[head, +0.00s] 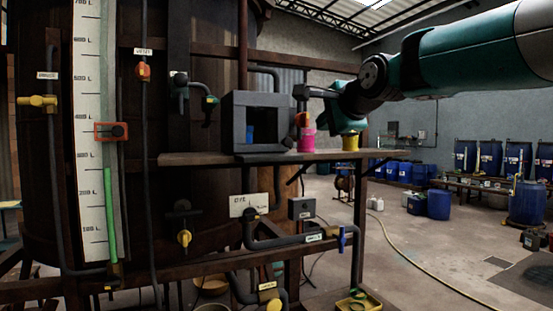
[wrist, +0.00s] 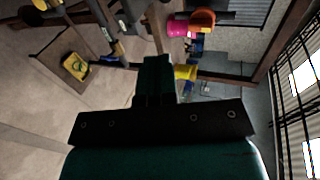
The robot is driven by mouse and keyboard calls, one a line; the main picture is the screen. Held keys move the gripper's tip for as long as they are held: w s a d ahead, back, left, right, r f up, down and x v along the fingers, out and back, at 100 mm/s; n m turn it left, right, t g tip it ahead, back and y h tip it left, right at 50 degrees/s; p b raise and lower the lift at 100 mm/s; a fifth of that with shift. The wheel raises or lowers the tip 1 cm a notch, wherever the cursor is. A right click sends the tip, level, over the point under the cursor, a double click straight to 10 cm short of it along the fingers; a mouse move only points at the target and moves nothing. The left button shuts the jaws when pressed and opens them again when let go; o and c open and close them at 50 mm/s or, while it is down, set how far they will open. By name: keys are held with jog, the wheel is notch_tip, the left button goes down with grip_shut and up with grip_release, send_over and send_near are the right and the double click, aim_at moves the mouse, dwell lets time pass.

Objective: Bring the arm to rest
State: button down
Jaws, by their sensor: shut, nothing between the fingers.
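My gripper (wrist: 155,62) shows in the wrist view with its fingers together and nothing held. In the head view my teal arm reaches in from the upper right, and its end is bent down over the right part of a brown shelf (head: 200,159). A pink pot (head: 307,141) with an orange thing above it stands on the shelf just left of the arm's end. A yellow pot (head: 350,143) shows just below the arm's end and is partly hidden by it. I cannot tell the gap between gripper and pots.
A grey open-fronted box (head: 240,118) stands on the shelf. A big dark vat with a level scale (head: 87,150), pipes and coloured valves fills the left. Blue drums (head: 527,203) stand at the right. A hose (head: 420,268) crosses the mostly open floor.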

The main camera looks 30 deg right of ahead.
jog(key=s+a+f+n+g+y+b, duration=0.2)
jog(key=s+a+f+n+g+y, duration=0.1)
jog(key=a+f+n, duration=0.55)
jog(key=s+a+f+n+g+y+b, duration=0.25)
jog(key=a+f+n, duration=0.25)
jog(key=a+f, duration=0.65)
jog(key=s+a+f+n+g, duration=0.2)
jog(key=s+f+n, duration=0.2)
jog(key=s+f, duration=0.1)
jog(key=s+a+f+n+g+b, duration=0.1)
jog(key=s+a+f+n+g, duration=0.2)
jog(key=s+f+n, duration=0.2)
jog(key=s+a+f+n+g+y, duration=0.1)
jog(key=s+a+f+n+g, duration=0.1)
jog(key=s+f, duration=0.4)
jog(key=s+n+g, duration=0.1)
jog(key=n, duration=0.1)
jog(key=shift+s+a+f+n+b, duration=0.2)
jog(key=shift+s+a+n+b, duration=0.05)
jog(key=shift+a+n+b, duration=0.15)
